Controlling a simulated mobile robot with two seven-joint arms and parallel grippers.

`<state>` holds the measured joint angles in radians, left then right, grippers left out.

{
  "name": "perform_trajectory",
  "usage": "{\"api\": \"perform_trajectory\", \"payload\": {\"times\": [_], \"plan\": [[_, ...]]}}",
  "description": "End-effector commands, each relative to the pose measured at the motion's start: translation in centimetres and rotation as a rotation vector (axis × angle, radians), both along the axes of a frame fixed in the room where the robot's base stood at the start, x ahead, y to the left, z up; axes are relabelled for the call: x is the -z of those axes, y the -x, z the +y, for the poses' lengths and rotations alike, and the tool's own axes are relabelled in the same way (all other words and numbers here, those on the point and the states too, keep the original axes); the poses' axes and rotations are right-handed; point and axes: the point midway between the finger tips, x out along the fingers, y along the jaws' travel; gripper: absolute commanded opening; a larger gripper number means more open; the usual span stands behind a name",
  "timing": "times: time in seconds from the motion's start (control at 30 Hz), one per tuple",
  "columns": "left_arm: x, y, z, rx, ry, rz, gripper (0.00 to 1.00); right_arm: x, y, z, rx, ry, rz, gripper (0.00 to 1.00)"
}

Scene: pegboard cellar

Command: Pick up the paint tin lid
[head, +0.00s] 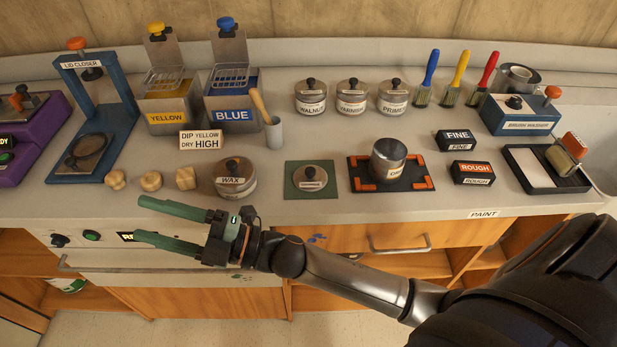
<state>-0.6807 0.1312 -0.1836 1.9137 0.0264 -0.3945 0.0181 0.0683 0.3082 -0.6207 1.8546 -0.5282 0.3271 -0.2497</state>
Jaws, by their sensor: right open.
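A round metal lid (310,176) with a dark knob and a small label lies on a green square mat (292,190) in the middle of the counter; I take it as the paint tin lid. An open metal paint tin (389,160) stands upright just to its right on a black mat with orange corners (362,187). My right gripper (140,218) is open and empty at the counter's front edge, left of the lid. Its green fingers point left, away from the lid. My left gripper is not in view.
A wax tin (236,178) stands between the gripper and the lid, with wooden knobs (151,181) to its left. Lidded tins (311,97) stand behind. The blue lid closer (110,120) is at the left. Sanding blocks (473,173) lie at the right.

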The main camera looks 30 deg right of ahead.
Motion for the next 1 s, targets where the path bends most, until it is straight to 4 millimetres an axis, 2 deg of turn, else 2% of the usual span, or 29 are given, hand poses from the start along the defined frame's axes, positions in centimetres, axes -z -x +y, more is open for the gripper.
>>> {"api": "perform_trajectory", "payload": {"times": [0.03,0.1,0.2,0.33,0.43,0.57,0.67,0.7,0.77,0.8,0.9,0.97,1.0], "plan": [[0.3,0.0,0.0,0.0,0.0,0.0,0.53,-2.0,1.1,1.8,-0.081,0.069,-0.178,0.64],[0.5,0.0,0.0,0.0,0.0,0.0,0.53,-3.8,3.4,4.0,-0.195,0.162,-0.408,0.64],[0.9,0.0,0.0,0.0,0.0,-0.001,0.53,-4.2,6.8,6.0,-0.359,0.306,-0.725,0.64],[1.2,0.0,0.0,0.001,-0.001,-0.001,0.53,-1.9,10.0,6.4,-0.586,0.514,-1.108,0.64],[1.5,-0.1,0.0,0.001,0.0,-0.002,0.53,1.2,10.8,4.8,-0.776,0.693,-1.366,0.64],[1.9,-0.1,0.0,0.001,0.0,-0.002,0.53,5.1,9.2,0.2,-1.049,0.954,-1.635,0.64],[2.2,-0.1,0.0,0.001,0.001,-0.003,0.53,6.8,6.3,-5.0,-1.277,1.18,-1.77,0.64],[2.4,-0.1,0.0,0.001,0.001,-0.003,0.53,7.0,4.9,-7.4,-1.372,1.274,-1.803,0.64],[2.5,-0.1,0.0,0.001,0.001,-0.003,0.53,6.7,2.7,-11.1,-1.515,1.415,-1.825,0.64],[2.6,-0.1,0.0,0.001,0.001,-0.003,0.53,6.2,1.4,-13.5,-1.606,1.503,-1.822,0.64],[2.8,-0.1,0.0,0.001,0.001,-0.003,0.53,4.0,-1.3,-19.0,-1.804,1.701,-1.769,0.64],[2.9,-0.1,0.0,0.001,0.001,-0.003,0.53,2.6,-2.4,-21.7,-1.9,1.797,-1.716,0.64],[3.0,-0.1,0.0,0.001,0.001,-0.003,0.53,1.6,-2.9,-23.2,1.916,-1.814,1.652,0.64]]}}
